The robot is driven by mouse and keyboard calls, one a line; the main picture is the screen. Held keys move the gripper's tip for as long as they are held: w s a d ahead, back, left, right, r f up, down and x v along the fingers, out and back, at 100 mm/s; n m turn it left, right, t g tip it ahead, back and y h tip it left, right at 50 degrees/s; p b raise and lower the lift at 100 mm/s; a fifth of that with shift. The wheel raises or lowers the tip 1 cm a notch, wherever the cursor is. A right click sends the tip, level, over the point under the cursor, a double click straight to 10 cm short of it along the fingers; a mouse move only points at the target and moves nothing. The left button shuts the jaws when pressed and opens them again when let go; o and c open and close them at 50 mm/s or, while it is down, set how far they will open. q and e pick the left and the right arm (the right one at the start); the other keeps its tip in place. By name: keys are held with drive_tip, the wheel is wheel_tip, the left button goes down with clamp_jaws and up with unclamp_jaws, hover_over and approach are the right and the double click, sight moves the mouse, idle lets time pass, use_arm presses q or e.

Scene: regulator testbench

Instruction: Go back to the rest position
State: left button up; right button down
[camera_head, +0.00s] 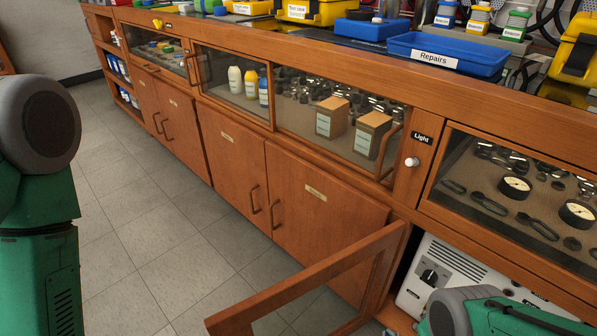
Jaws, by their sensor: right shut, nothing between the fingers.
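My right arm (465,312), grey and green, enters at the bottom right, in front of the lower compartment. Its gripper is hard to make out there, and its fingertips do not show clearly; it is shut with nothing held. My left arm (40,215), a grey round joint on a green link, stands upright at the left edge. My left gripper is out of the frame.
A wooden framed door (300,290) stands open into the aisle near my right arm. Behind it, a white device with a black knob (432,275) sits in the open compartment. A blue Repairs tray (448,57) is on the bench. Tiled floor (130,210) is clear.

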drive_tip(key=s+a+r+m+g+y, duration=0.15)
drive_tip(key=s+r+m+g, duration=0.45)
drive_tip(key=s+r+g, duration=1.1)
drive_tip(key=s+r+t+p, duration=0.2)
drive_tip(key=r+p, duration=0.7)
drive_tip(key=r, duration=0.3)
drive_tip(key=s+r+t+p, duration=0.3)
drive_tip(key=r+p, duration=0.6)
drive_tip(key=r, duration=0.3)
drive_tip(key=shift+d+r+y, duration=0.15)
drive_tip(key=shift+r+y, duration=0.2)
drive_tip(key=shift+s, duration=0.1)
